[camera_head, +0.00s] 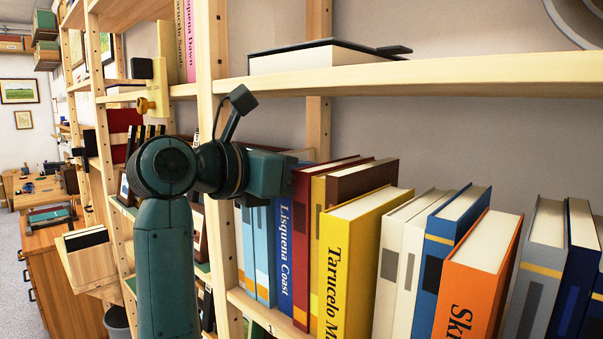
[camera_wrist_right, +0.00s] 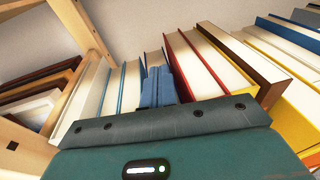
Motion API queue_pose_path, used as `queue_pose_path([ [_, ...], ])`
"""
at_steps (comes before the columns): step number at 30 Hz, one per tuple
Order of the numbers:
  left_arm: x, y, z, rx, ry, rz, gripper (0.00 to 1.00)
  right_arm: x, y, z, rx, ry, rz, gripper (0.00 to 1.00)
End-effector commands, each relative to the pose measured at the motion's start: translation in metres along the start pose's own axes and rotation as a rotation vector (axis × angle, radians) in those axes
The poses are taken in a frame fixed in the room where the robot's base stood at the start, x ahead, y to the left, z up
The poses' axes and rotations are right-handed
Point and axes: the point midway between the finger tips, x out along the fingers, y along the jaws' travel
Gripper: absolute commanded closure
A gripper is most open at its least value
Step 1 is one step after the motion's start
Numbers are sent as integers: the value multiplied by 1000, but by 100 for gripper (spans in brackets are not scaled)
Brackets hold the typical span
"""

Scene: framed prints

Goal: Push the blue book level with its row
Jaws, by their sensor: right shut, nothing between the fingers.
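The blue book (camera_head: 285,255), lettered "Lisquena Coast", stands upright on the lower shelf between light blue books (camera_head: 263,250) and a red book (camera_head: 301,235). My right gripper (camera_head: 293,163) is in front of its upper part and hides its top in the head view. In the right wrist view my shut, empty fingers (camera_wrist_right: 158,86) point at the blue book (camera_wrist_right: 154,58), between the light blue books and the red book. I cannot tell whether the fingertips touch it. My left gripper is not in view.
A thick yellow book (camera_head: 345,270), white books, another blue book (camera_head: 445,245) and an orange book (camera_head: 478,275) stand to the right, some reaching farther forward. The upper shelf board (camera_head: 420,78) runs above the row. A wooden upright (camera_head: 222,240) stands at left.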

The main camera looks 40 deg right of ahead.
Motion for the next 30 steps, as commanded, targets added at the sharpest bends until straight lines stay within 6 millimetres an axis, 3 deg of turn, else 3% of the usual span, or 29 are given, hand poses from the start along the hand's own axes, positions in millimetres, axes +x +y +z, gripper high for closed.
queue_pose_path([
  [1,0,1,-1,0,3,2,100,1,1,-7,-10,20,-3,100],
  [18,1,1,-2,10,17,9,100,-4,2,-11,-16,25,-1,100],
  [25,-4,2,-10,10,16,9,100,-6,2,5,-14,24,-1,100],
  [30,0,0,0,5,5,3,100,-4,0,7,-8,18,-4,100],
])
